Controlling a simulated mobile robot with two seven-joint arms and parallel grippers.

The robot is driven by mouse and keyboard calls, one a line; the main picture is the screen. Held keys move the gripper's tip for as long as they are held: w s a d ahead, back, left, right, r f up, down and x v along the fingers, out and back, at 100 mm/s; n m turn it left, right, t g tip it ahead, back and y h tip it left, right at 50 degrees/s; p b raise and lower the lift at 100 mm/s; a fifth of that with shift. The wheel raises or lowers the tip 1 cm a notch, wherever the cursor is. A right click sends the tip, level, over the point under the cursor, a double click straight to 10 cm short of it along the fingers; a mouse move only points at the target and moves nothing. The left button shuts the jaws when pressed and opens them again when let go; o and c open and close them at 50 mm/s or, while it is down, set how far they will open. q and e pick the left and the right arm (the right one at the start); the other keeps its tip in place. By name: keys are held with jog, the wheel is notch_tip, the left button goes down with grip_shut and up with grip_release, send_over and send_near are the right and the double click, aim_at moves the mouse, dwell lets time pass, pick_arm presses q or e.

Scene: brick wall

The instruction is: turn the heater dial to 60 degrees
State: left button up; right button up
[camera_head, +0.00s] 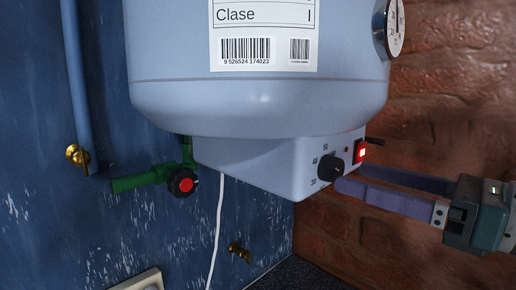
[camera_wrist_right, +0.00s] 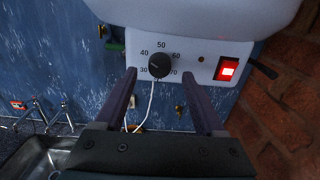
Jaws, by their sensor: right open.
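The heater (camera_head: 260,95) is a pale blue-white tank with a control box (camera_head: 290,165) below it. The black round dial (camera_head: 331,167) is on that box, with printed numbers around it. In the right wrist view the dial (camera_wrist_right: 159,65) has 30 to 70 around it; where its pointer stands is too small to tell. My right gripper (camera_head: 350,176) is open and empty, with purple fingers reaching in from the right. In the right wrist view its fingertips (camera_wrist_right: 159,73) lie left and right of the dial; contact is not clear. My left gripper is not in view.
A lit red switch (camera_head: 361,151) is right of the dial, close to a finger. A round gauge (camera_head: 393,27) is higher up. A green pipe with a red-and-black valve (camera_head: 183,182) is at left. A brick wall (camera_head: 450,90) is at right. A sink (camera_wrist_right: 55,155) is at lower left.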

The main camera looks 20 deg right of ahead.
aim_at(332, 169)
jog(key=shift+p+x, duration=0.45)
jog(key=shift+x, duration=1.05)
grip_shut()
